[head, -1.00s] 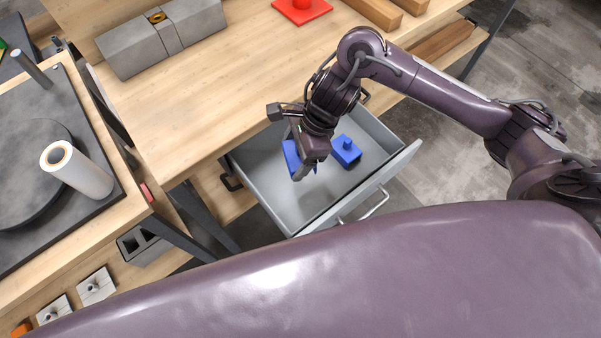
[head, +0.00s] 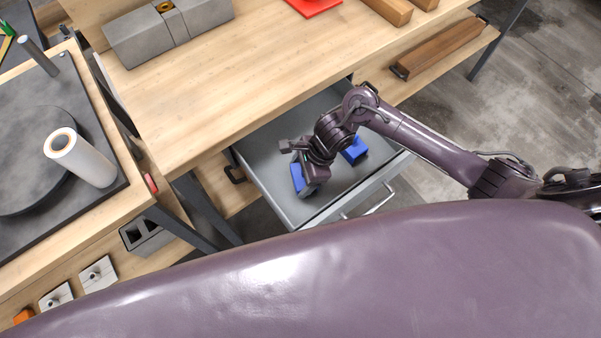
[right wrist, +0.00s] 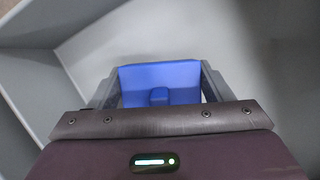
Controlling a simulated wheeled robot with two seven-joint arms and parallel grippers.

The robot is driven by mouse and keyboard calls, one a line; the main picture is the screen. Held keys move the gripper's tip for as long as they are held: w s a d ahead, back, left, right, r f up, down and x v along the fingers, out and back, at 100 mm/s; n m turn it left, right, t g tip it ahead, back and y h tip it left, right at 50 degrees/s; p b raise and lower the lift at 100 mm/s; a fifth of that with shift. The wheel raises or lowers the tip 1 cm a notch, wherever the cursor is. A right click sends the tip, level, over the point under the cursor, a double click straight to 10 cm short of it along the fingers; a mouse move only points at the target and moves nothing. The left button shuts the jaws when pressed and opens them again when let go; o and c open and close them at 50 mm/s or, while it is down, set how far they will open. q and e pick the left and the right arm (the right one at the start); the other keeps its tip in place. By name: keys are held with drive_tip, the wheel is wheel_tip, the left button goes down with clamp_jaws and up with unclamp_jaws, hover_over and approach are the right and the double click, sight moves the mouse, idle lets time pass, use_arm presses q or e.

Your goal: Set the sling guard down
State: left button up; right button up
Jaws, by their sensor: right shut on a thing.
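The sling guard, a blue piece with a flat plate and a small block on it (right wrist: 160,73), sits between the two grey fingers of my right gripper (right wrist: 160,88) in the right wrist view. The gripper is shut on it. In the head view my right gripper (head: 312,181) is low inside the open grey drawer (head: 265,150), and the held guard (head: 297,178) shows at its left side. I cannot tell whether the guard touches the drawer floor. My left gripper is not in view.
A second blue piece (head: 355,149) lies in the drawer to the right, partly hidden by my arm. The drawer's front wall (head: 385,172) is close to my arm. The wooden bench (head: 215,90) overhangs the drawer's back. Bare drawer floor shows around the gripper.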

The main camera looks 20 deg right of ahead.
drive_tip(key=shift+f+b, duration=0.25)
drive_tip(key=shift+b, duration=0.15)
drive_tip(key=o, duration=1)
drive_tip(key=shift+r, duration=0.1)
drive_tip(key=shift+r+p, duration=0.4)
drive_tip(key=shift+p, duration=0.25)
drive_tip(key=b+v, duration=0.1)
drive_tip(key=v, duration=1)
drive_tip(key=shift+d+r+b, duration=0.2)
drive_tip(key=shift+r+b, duration=0.05)
drive_tip(key=shift+b, duration=0.15)
